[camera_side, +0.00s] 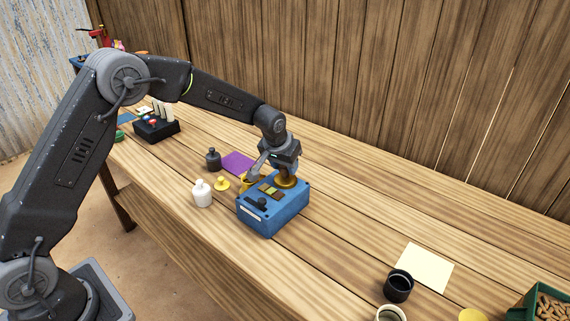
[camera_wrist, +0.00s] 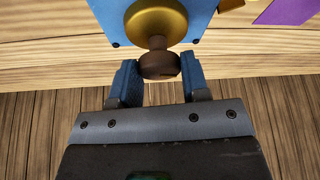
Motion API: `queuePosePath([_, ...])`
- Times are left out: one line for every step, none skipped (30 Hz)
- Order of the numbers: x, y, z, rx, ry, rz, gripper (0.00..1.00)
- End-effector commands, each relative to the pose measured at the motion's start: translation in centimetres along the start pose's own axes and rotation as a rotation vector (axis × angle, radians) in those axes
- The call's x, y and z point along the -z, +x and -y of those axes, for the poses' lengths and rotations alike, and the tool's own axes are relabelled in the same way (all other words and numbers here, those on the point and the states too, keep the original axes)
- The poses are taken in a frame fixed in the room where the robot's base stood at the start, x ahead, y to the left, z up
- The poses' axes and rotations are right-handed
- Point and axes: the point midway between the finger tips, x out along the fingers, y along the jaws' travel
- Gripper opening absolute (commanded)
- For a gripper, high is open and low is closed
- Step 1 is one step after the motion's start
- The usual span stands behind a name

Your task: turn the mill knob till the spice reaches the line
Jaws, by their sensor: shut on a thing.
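The mill is a blue box (camera_side: 262,217) on the wooden bench, with a brass round part (camera_side: 286,182) on its top. In the wrist view the brass part (camera_wrist: 156,20) carries a brown knob (camera_wrist: 160,66) on a short stem. My gripper (camera_side: 283,163) is above the box in the side view. In the wrist view my gripper (camera_wrist: 160,82) is shut on the brown knob, one blue finger on each side. An olive and brown panel (camera_side: 270,191) shows on the box top; no spice level or line can be made out.
A white bottle-like piece (camera_side: 202,194), a yellow one (camera_side: 221,184), a dark one (camera_side: 213,160) and a purple cloth (camera_side: 238,163) lie left. A black cup (camera_side: 399,287) and cream paper (camera_side: 424,267) lie right. Bench between is clear.

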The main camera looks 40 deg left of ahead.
Motion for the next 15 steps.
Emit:
queuePosePath([-0.04, -0.01, 0.09, -0.015, 0.031, 0.001, 0.18])
queuePosePath([-0.03, -0.01, 0.12, -0.025, 0.056, 0.001, 0.18])
queuePosePath([-0.03, -0.01, 0.14, -0.039, 0.089, 0.002, 0.18])
queuePosePath([-0.03, 0.0, 0.15, -0.05, 0.114, 0.002, 0.18])
queuePosePath([-0.04, 0.0, 0.14, -0.061, 0.14, 0.002, 0.18])
queuePosePath([-0.04, 0.01, 0.14, -0.076, 0.175, 0.001, 0.18])
queuePosePath([-0.03, 0.0, 0.15, -0.087, 0.201, 0.001, 0.18])
queuePosePath([-0.02, 0.0, 0.17, -0.098, 0.227, 0.001, 0.18])
queuePosePath([-0.01, 0.01, 0.19, -0.113, 0.261, 0.002, 0.18])
queuePosePath([-0.01, 0.01, 0.21, -0.123, 0.288, 0.002, 0.18])
queuePosePath([-0.02, 0.02, 0.22, -0.134, 0.315, 0.002, 0.18])
queuePosePath([-0.02, 0.02, 0.22, -0.149, 0.349, 0.002, 0.18])
queuePosePath([-0.02, 0.02, 0.21, -0.16, 0.374, 0.002, 0.18])
queuePosePath([-0.01, 0.03, 0.21, -0.17, 0.4, 0.002, 0.18])
queuePosePath([0.01, 0.03, 0.21, -0.184, 0.433, 0.001, 0.18])
